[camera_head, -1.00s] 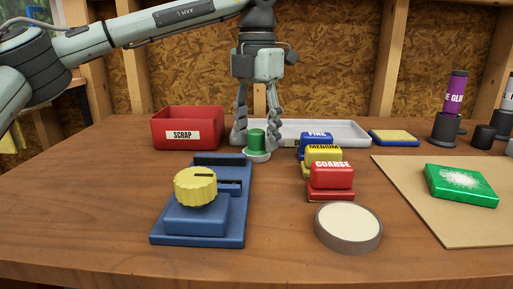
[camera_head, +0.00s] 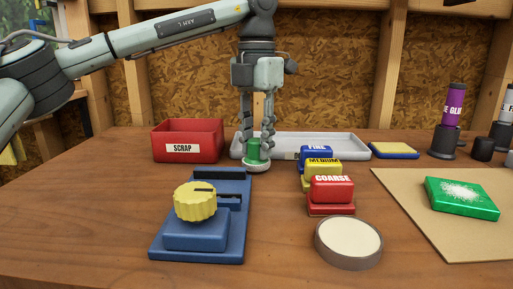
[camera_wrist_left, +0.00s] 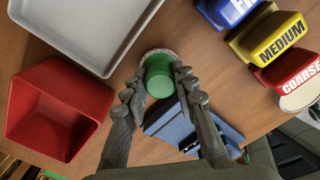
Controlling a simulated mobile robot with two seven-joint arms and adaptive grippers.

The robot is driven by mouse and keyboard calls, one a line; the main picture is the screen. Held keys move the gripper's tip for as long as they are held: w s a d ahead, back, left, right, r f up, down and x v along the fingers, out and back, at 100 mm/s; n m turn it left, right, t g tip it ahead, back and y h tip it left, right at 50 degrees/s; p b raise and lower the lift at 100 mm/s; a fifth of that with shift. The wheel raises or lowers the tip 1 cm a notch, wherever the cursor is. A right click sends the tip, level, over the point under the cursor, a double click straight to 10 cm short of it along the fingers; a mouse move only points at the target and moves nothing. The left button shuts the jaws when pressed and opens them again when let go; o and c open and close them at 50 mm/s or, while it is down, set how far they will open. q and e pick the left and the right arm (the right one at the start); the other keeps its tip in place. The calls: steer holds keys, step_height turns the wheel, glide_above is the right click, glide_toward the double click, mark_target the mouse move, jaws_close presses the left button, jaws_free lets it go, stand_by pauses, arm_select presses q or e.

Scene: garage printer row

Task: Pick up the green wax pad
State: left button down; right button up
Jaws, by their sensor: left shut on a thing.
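The green wax pad, a green cylindrical grip (camera_head: 253,151) on a round pale base, stands upright on the wooden table behind the blue fixture. In the left wrist view, the green grip (camera_wrist_left: 159,82) sits between the fingers with the pale rim behind it. My left gripper (camera_head: 257,148) points straight down and is shut on the green grip. It also shows in the left wrist view (camera_wrist_left: 157,84), with fingers on both sides of the grip. The base appears still on the table. My right gripper is not in view.
A red SCRAP bin (camera_head: 187,141) stands left, a grey tray (camera_head: 345,147) behind. The blue fixture with yellow knob (camera_head: 195,202) is in front. FINE, MEDIUM and COARSE blocks (camera_head: 331,190) stand right, near a round cream-topped disc (camera_head: 348,241). A green block (camera_head: 461,199) lies on a brown mat.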

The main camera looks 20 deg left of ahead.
mark_target(252, 141)
arm_select(q)
steer(key=r, duration=0.2)
steer(key=s+r, duration=0.1)
steer(key=r, duration=0.1)
steer(key=shift+a, duration=0.3)
steer(key=s+a+r, duration=0.5)
steer(key=s+r, duration=0.1)
steer(key=s, duration=0.3)
steer(key=shift+s+p, duration=0.2)
steer(key=shift+p, duration=0.25)
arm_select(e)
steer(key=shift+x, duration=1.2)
arm_select(q)
steer(key=shift+r, duration=0.1)
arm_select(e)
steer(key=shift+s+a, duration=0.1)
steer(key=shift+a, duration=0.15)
arm_select(q)
steer(key=c, duration=1.9)
jaws_free()
steer(key=c, duration=0.3)
